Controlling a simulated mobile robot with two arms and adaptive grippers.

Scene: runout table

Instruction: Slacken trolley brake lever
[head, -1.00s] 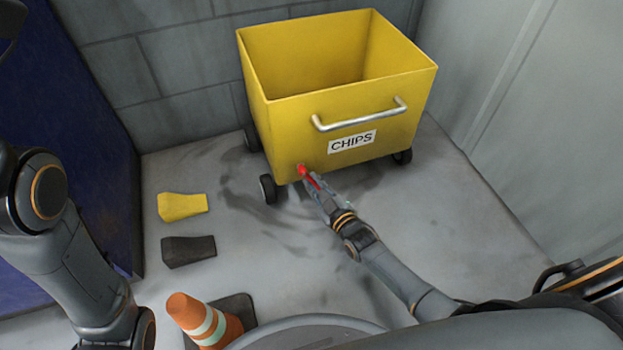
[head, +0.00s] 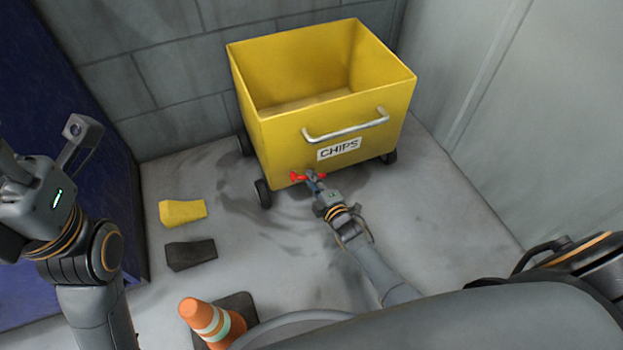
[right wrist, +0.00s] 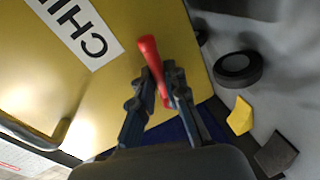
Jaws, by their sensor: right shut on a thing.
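The yellow trolley (head: 285,147), labelled CHIPS, stands on its dark wheels near the back wall. Its red brake lever (head: 297,177) sits low on the front face, near the front left wheel (head: 263,194). My right gripper (head: 315,179) is shut on the lever. In the right wrist view the lever (right wrist: 148,50) passes between the two fingers (right wrist: 160,88), its rounded red end sticking out past them. The lever's pivot is hidden.
A yellow wedge (head: 183,212) and a dark wedge (head: 190,254) lie on the floor left of the trolley. An orange cone (head: 207,322) stands in front. A dark blue panel (head: 75,150) is at left, a grey wall (head: 510,110) at right. The trolley has a metal handle (head: 346,128).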

